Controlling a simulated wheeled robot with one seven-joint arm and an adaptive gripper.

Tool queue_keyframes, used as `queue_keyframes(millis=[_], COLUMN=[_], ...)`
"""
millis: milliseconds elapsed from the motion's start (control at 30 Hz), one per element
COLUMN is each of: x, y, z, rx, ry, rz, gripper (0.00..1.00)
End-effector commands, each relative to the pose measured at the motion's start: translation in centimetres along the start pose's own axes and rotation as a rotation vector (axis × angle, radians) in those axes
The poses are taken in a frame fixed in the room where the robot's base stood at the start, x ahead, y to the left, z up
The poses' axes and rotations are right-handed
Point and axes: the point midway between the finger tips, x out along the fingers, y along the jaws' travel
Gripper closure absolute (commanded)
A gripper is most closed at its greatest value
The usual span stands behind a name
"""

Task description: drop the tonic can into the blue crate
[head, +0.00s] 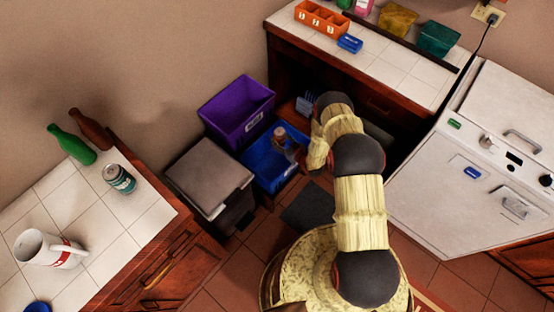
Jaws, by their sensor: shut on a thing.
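The blue crate (262,172) stands on the floor, between the purple crate and my arm. A small brownish, partly clear item (280,134) shows inside its outline; I cannot tell what it is. A can with a teal label and silver top (119,179) stands upright on the left counter; its label is too small to read, so I cannot tell whether it is the tonic can. My arm reaches toward the low cabinet and bends down beside the blue crate's right side.
A purple crate (237,113) stands behind the blue one, and a grey lidded bin (210,174) to its left. The left counter (112,229) holds a mug (47,248) and bottles. A white appliance (470,190) stands at right.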

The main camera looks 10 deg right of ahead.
Motion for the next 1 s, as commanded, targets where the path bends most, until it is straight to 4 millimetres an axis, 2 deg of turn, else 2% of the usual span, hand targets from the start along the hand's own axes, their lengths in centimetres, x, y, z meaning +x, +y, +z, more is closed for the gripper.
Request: queue_keyframes(millis=[500,833,867,1000], x=[1.9,2.0,2.0,2.0], y=[-0.1,0.0,0.0,0.0], z=[4.9,5.1,5.1,5.1], rx=[0.001,0.001,0.001,0.001], ry=[-0.001,-0.001,-0.001,-0.001], rz=[0.001,0.001,0.001,0.001], gripper=[0.84,0.84,0.55,0.47])
